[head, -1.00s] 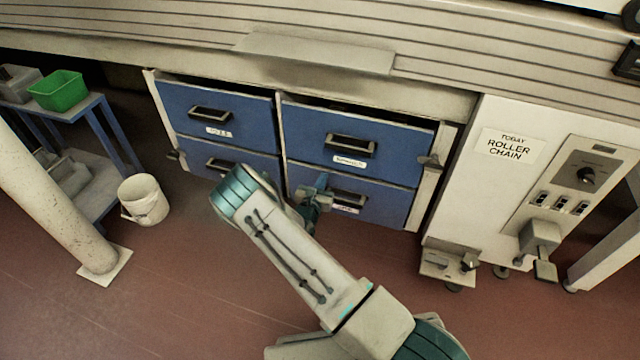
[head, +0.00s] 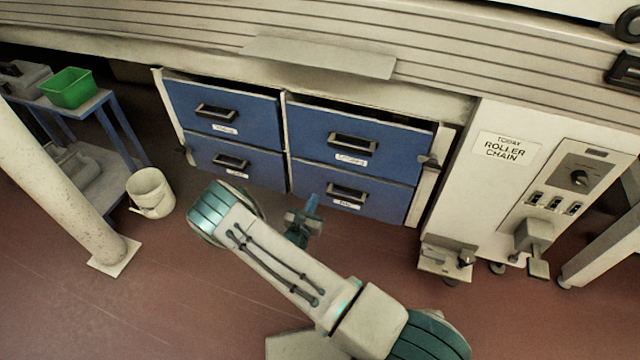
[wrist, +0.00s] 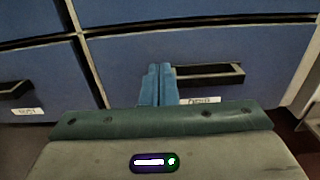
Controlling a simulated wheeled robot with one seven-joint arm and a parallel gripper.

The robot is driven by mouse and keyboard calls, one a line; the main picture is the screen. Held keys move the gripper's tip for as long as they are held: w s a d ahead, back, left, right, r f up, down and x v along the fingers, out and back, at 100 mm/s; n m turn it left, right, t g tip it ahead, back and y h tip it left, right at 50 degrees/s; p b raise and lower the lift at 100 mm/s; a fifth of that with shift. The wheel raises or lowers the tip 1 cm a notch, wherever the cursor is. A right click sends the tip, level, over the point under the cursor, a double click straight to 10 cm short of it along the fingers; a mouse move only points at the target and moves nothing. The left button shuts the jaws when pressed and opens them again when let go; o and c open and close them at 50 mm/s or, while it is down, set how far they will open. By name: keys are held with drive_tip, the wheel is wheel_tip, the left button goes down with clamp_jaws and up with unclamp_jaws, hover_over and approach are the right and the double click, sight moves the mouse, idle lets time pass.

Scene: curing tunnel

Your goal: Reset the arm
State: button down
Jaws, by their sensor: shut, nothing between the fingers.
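My gripper (head: 312,203) is in front of the lower right blue drawer (head: 390,199), near its left side. In the wrist view its blue fingers (wrist: 158,84) are pressed together with nothing between them, and they point at the drawer front just left of the dark handle (wrist: 210,75). I cannot tell whether the fingertips touch the drawer. My arm reaches up from the lower right of the head view with its elbow to the left of the gripper.
Other blue drawers (head: 222,113) are beside and above. A grey control cabinet (head: 492,190) stands at right. A white bucket (head: 151,192), a pale post (head: 60,180) and a blue-framed table with a green bin (head: 70,88) are at left. Red-brown floor lies open in front.

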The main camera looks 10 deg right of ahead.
drive_tip(key=shift+v, duration=1.6)
drive_tip(key=shift+d, duration=0.1)
drive_tip(key=s+d+r+m+g+h+p, duration=0.2)
drive_tip(key=s+d+r+m+g+p, duration=0.25)
drive_tip(key=r, duration=0.75)
drive_tip(key=s+d+r+m+g+h+p, duration=0.1)
drive_tip(key=d+r+m+g+p, duration=0.35)
drive_tip(key=r+m, duration=0.55)
drive_tip(key=s+d+r+m+g+h+p, duration=0.2)
drive_tip(key=s+d+r+m+g+p, duration=0.25)
drive_tip(key=r, duration=0.85)
drive_tip(key=s+a+r+m+y+p, duration=0.1)
drive_tip(key=s+r+m+y+p, duration=0.3)
drive_tip(key=r, duration=0.7)
drive_tip(key=s+a+r+m+y+p, duration=0.2)
drive_tip(key=s+r+p, duration=0.5)
drive_tip(key=r, duration=0.4)
drive_tip(key=s+a+r+m+y+p, duration=0.1)
drive_tip(key=s+r+m+y+p, duration=0.4)
drive_tip(key=r, duration=0.6)
drive_tip(key=shift+s+a+r+m+y+p, duration=0.3)
drive_tip(key=shift+s+a+y+p, duration=0.15)
drive_tip(key=shift+y+p, duration=0.7)
